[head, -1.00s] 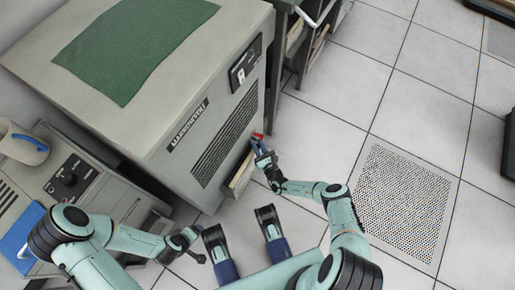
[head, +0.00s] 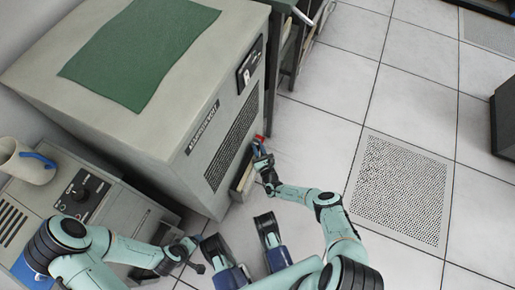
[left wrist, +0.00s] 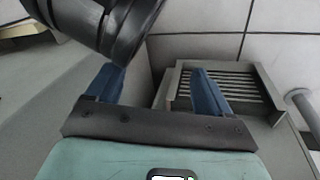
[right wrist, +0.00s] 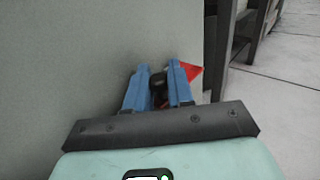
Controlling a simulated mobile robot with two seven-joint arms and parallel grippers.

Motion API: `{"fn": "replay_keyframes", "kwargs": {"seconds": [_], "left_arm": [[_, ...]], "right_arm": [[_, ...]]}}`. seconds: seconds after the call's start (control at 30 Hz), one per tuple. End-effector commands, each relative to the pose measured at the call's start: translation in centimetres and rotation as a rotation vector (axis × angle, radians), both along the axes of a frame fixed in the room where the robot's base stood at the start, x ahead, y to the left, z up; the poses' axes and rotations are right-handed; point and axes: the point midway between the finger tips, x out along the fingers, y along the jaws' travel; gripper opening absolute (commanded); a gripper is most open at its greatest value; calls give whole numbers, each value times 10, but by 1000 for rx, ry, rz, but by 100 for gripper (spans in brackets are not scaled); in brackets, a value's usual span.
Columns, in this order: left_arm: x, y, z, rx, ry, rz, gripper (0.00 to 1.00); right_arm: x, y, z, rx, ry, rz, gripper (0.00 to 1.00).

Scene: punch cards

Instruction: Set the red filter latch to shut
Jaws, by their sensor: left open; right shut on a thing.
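The red filter latch (head: 261,137) is on the lower right edge of the big grey cabinet's front. In the right wrist view the latch shows as a red pointed piece (right wrist: 194,72) beside the right finger, with a dark part between the fingers. My right gripper (head: 258,147) is at the latch and shut on it; its fingers largely hide the latch, so its setting cannot be told. My left gripper (left wrist: 153,80) is open and empty, low in front of the cabinets and away from the latch.
The grey cabinet (head: 130,140) has a green cloth (head: 140,50) on top and a dark vent on its front. A lower unit with a knob (head: 78,192) and a pitcher (head: 25,165) stand left. A dark rack (head: 290,50) is behind.

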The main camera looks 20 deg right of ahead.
Motion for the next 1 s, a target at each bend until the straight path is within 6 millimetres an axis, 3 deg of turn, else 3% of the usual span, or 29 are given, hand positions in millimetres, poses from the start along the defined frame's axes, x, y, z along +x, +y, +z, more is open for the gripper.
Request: {"fn": "replay_keyframes", "kwargs": {"seconds": [0.37,0.4,0.47,0.77,1.0], "left_arm": [[0,0,0,0,0,0,81],[0,0,0,0,0,0,81],[0,0,0,0,0,0,81],[1,0,1,0,-2,-1,81],[23,-4,25,3,-78,-4,81]], "right_arm": [[-1,3,-3,3,7,5,0],[-1,3,-3,3,6,5,32],[-1,3,-2,3,6,4,46],[-1,1,-1,2,2,1,46],[-28,2,2,4,4,0,46]]}}
